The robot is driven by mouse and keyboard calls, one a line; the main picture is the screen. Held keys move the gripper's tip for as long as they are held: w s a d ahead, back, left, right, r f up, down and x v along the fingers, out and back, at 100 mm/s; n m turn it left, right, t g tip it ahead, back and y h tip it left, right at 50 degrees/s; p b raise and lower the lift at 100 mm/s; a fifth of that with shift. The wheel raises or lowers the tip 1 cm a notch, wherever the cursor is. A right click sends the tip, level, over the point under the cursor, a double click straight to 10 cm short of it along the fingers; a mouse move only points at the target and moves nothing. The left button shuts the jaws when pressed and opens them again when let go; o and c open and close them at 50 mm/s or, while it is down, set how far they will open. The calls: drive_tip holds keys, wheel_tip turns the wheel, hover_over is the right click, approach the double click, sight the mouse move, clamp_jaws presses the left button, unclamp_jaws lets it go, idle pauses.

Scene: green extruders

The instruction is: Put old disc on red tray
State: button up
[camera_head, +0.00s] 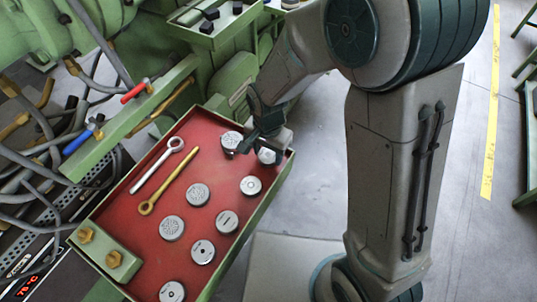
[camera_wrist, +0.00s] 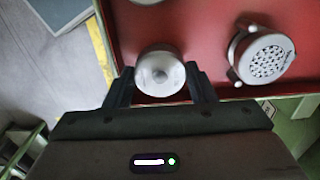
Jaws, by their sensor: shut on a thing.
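The red tray (camera_head: 178,178) is a long box with a red floor and green walls; its floor also shows in the wrist view (camera_wrist: 205,30). My gripper (camera_head: 268,147) is at the tray's far right corner, pointing down. No mark shows which disc is old.
A patterned disc (camera_head: 231,140) with side tabs lies just left of my gripper, also in the wrist view (camera_wrist: 262,57). Several other discs, a silver eye bolt (camera_head: 158,165) and a yellow one (camera_head: 168,187) lie in the tray. Green machinery with cables stands at left.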

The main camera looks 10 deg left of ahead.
sight(268, 155)
drive_tip(key=shift+f, duration=0.75)
drive_tip(key=shift+f, duration=0.15)
drive_tip(key=o, duration=1)
wheel_tip(268, 155, up, 12)
drive_tip(key=p, duration=0.2)
drive_tip(key=s+d+r+n, duration=0.1)
drive_tip(key=s+d+r, duration=0.1)
drive_tip(key=d, duration=0.5)
drive_tip(key=s+d+r+n+t, duration=0.1)
drive_tip(key=s+d+r+n, duration=0.1)
drive_tip(key=d, duration=0.5)
drive_tip(key=s+d+r+n+t, duration=0.1)
drive_tip(key=s+d+r, duration=0.2)
drive_tip(key=d, duration=0.4)
drive_tip(key=shift+s+d+r+n, duration=0.2)
drive_tip(key=shift+s+r+n, duration=0.1)
drive_tip(key=shift+r, duration=0.3)
